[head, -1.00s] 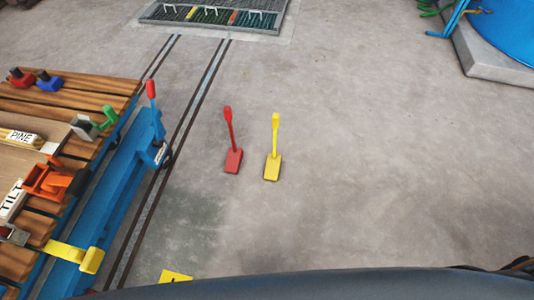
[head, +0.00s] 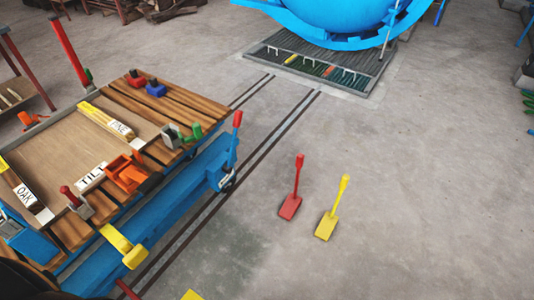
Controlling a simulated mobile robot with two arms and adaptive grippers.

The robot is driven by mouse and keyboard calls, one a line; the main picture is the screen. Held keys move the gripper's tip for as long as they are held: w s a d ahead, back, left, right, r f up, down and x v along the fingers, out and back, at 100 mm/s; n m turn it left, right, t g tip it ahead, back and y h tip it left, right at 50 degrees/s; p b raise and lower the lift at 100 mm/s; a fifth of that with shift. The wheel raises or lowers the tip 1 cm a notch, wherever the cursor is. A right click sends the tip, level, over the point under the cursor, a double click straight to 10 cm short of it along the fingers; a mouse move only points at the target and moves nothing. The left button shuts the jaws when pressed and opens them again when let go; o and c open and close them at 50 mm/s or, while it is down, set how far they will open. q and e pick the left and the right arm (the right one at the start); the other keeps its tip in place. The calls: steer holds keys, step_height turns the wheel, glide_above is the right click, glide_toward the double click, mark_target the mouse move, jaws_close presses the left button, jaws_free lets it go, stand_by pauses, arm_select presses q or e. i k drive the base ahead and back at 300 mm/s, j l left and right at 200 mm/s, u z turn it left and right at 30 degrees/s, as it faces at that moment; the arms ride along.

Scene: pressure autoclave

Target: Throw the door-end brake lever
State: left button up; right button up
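A blue cart (head: 195,188) with a slatted wooden deck stands at the left. At its far end, towards the blue vessel, a blue lever with a red grip (head: 237,119) stands nearly upright on the side of the frame. It looks like the door-end brake lever. A red lever on a red foot (head: 290,205) and a yellow lever on a yellow foot (head: 326,226) stand on the floor to the right of the cart. Neither of my grippers is in view, and nothing touches the levers.
Rails (head: 285,116) run from the cart towards a floor grating (head: 366,82) below the blue vessel (head: 345,18). The deck carries labelled wooden pieces, an orange clamp (head: 128,173) and a yellow latch (head: 122,245). A red post (head: 68,50) rises behind. Floor at the right is clear.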

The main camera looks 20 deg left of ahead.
mark_target(227, 169)
steer(key=i+l+u, duration=0.3)
steer(key=i+l, duration=0.25)
steer(key=i+l+u, duration=0.1)
steer(key=i+l, duration=0.2)
steer(key=i+l+u, duration=0.15)
steer(key=l, duration=0.3)
steer(key=i+l+u, duration=0.15)
steer(key=i+l, duration=0.15)
steer(key=i+l+u, duration=0.15)
steer(key=l, duration=0.35)
steer(key=i+l+u, duration=0.1)
steer(key=i+l, duration=0.15)
steer(key=l, duration=0.2)
steer(key=i+l+u, duration=0.15)
steer(key=l, duration=0.3)
